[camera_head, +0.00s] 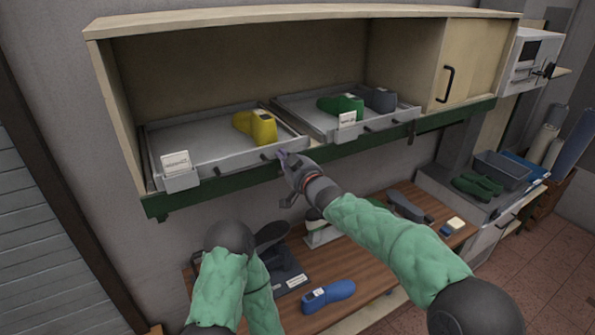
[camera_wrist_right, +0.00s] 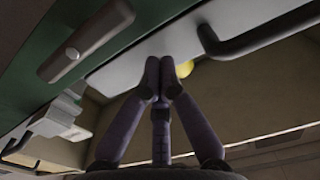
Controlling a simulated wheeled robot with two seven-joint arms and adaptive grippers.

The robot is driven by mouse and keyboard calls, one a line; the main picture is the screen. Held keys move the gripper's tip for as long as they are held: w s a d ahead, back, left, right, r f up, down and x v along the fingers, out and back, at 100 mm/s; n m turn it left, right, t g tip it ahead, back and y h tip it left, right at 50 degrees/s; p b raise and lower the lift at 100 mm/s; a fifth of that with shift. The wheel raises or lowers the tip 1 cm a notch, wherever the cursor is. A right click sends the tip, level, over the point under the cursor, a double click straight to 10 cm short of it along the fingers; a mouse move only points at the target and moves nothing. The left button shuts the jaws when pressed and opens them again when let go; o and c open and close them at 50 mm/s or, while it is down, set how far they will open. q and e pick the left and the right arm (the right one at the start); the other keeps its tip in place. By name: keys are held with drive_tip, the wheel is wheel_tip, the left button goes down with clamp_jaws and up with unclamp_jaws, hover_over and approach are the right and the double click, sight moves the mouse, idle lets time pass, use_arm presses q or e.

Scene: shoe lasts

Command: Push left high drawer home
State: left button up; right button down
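The left high drawer (camera_head: 215,155) is a shallow grey tray in the left part of the wall cabinet. It stands partly out past the green front rail. A yellow shoe last (camera_head: 256,126) lies in it, and a white label card (camera_head: 176,163) stands at its front left. My right gripper (camera_head: 283,155) is at the right end of its front, close to the dark handle. In the right wrist view my right gripper (camera_wrist_right: 166,62) has its fingertips together, with nothing between them, at a pale drawer panel; contact is unclear. A dark handle (camera_wrist_right: 255,42) is beside them. My left gripper does not show.
A neighbouring drawer (camera_head: 300,110) holds green and grey lasts. The green rail (camera_head: 350,150) runs beneath both. Below, a wooden bench (camera_head: 370,275) carries a blue last (camera_head: 328,295) and tools. A closed cabinet door (camera_head: 475,65) is at the right.

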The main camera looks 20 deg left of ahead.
drive_tip(key=b+v, duration=0.5)
drive_tip(key=v, duration=0.8)
drive_tip(key=shift+a, duration=0.1)
